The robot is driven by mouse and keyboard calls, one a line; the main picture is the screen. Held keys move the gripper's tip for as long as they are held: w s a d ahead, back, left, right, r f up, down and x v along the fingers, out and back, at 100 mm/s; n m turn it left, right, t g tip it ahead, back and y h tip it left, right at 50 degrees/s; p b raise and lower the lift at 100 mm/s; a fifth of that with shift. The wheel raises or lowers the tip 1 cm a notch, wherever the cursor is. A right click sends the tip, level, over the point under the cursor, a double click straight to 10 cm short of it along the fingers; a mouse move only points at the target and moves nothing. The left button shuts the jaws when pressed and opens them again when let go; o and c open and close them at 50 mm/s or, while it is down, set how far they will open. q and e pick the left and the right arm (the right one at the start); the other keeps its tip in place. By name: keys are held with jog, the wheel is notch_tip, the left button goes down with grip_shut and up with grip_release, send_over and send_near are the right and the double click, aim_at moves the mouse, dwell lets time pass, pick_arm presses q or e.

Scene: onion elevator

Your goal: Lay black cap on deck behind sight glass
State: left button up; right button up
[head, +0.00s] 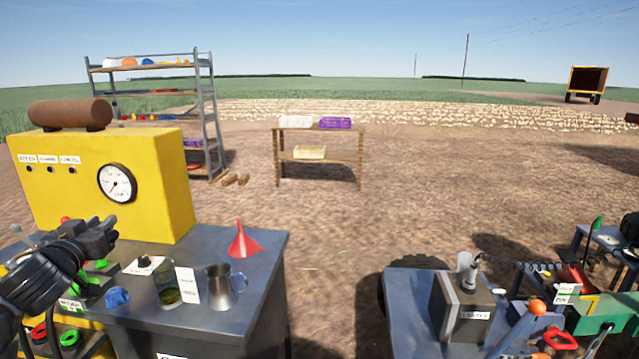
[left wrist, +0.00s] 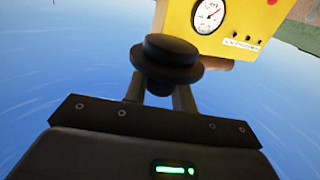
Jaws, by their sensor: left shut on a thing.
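My left gripper (head: 104,230) is at the left of the head view, in front of the yellow machine and above the deck's left side. It is shut on the black cap (left wrist: 170,52), a round dark knob with a wide flange held between the fingers in the left wrist view. In the head view the cap is hard to tell from the dark fingers. The sight glass (head: 168,284), a clear cylinder with green liquid low in it, stands on the grey deck (head: 205,325). The deck behind it is partly clear. My right gripper is not in view.
A red funnel (head: 242,243), a metal jug (head: 222,287), a white card (head: 188,285) and a blue piece (head: 117,297) are on the deck near the glass. The yellow machine (head: 160,190) with its gauge (head: 117,183) rises behind. A gap separates the right-hand cart (head: 415,310).

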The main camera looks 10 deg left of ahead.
pick_arm(q)
jog(key=d+f+m+h, duration=0.1)
jog(key=d+m+h, duration=0.3)
jog(key=d, duration=0.6)
jog(key=s+d+f+m+h, duration=0.2)
jog(key=s+d+f+h, duration=0.15)
jog(key=d+f, duration=0.35)
jog(key=s+d+f+m+g+h, duration=0.1)
jog(key=s+d+f+m+h, duration=0.2)
jog(key=d+f, duration=0.4)
jog(key=s+d+f+h, duration=0.4)
jog(key=s+d+f, duration=0.15)
jog(key=d, duration=0.25)
jog(key=shift+w+r+n+t+y, duration=0.3)
jog(key=shift+w+r+n+y, duration=0.45)
jog(key=shift+y, duration=0.75)
jog(key=shift+w+r+n+t+y, duration=0.25)
jog(key=shift+w+n+y, duration=0.2)
jog(key=shift+n+y, duration=0.8)
jog(key=shift+w+r+n+t+y, duration=0.4)
jog(key=shift+w+n+y, duration=0.25)
jog(key=shift+y, duration=1.05)
jog(key=shift+s+f, duration=0.1)
jog(key=shift+s, duration=0.05)
